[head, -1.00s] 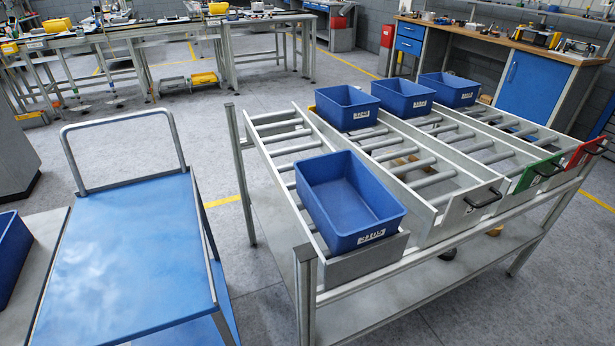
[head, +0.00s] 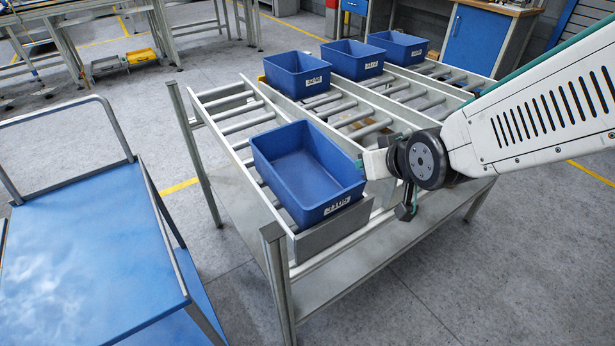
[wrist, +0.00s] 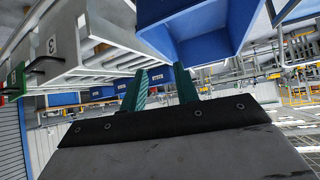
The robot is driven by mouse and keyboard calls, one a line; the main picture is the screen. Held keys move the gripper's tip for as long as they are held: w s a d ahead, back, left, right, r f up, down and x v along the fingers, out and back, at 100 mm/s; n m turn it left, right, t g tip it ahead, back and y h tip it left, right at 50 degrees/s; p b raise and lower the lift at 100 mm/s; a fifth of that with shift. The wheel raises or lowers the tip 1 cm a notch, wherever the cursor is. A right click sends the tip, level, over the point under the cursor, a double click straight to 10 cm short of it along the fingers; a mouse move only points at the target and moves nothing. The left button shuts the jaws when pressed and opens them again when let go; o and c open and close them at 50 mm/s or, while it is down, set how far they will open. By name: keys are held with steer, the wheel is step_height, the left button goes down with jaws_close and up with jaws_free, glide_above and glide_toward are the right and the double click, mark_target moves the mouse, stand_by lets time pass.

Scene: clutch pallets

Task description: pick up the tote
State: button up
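The nearest blue tote (head: 300,180) sits upright and empty at the front end of the left roller lane, with a white label on its front. My gripper (head: 362,165) is beside its right side wall, and my wrist hides part of the rack there. In the wrist view, my gripper's two teal fingers (wrist: 162,85) stand apart with a gap between them. The tote (wrist: 210,30) shows above and beyond the fingertips. I see nothing held between the fingers; whether they touch the tote I cannot tell.
Three more blue totes (head: 297,74) stand at the back of the roller rack (head: 330,240). A blue-topped cart (head: 90,250) stands to the left, with a floor gap between. Workbenches line the back. The front right floor is clear.

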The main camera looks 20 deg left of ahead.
mark_target(276, 173)
steer(key=s+a+f+n+y, duration=0.1)
steer(key=a+f, duration=0.1)
steer(key=a, duration=0.3)
steer(key=s+a+f+n+y, duration=0.1)
steer(key=a+f+y, duration=0.1)
steer(key=a, duration=0.3)
steer(key=s+a+f+n+y, duration=0.1)
steer(key=s+a+f+y, duration=0.1)
steer(key=a, duration=0.3)
steer(key=shift+a, duration=0.4)
steer(key=shift+t, duration=0.3)
steer(key=x, duration=0.7)
steer(key=shift+w+a+r, duration=0.15)
jaws_close()
